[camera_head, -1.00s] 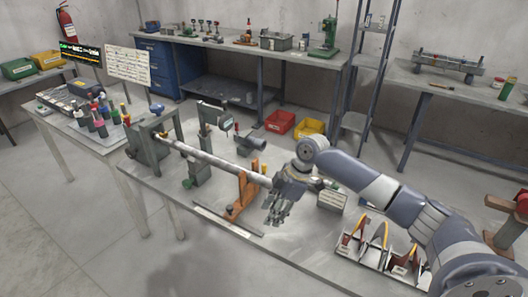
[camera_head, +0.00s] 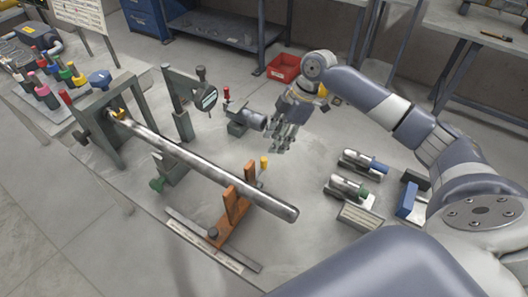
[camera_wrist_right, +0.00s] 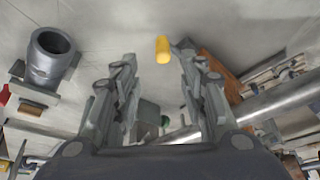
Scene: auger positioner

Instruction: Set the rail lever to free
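A lever with a yellow knob (camera_head: 264,162) stands beside the orange bar support (camera_head: 232,207); I take it as the rail lever, but no label is readable. In the right wrist view the yellow knob (camera_wrist_right: 162,48) shows ahead, between the fingertip directions and not touched. The orange support (camera_wrist_right: 220,68) is just to its right. My right gripper (camera_head: 281,141) is open and empty, above the table behind the lever. Its two fingers stand well apart in the wrist view (camera_wrist_right: 156,62). The lever's lower part is hard to make out. My left gripper is not in view.
A long steel bar (camera_head: 205,168) runs through the stands and over the orange support. A grey cylinder fixture (camera_head: 246,117) with a red lever (camera_head: 227,94) stands left of my gripper. Metal cylinder holders (camera_head: 348,188) sit at the right. Table between is mostly clear.

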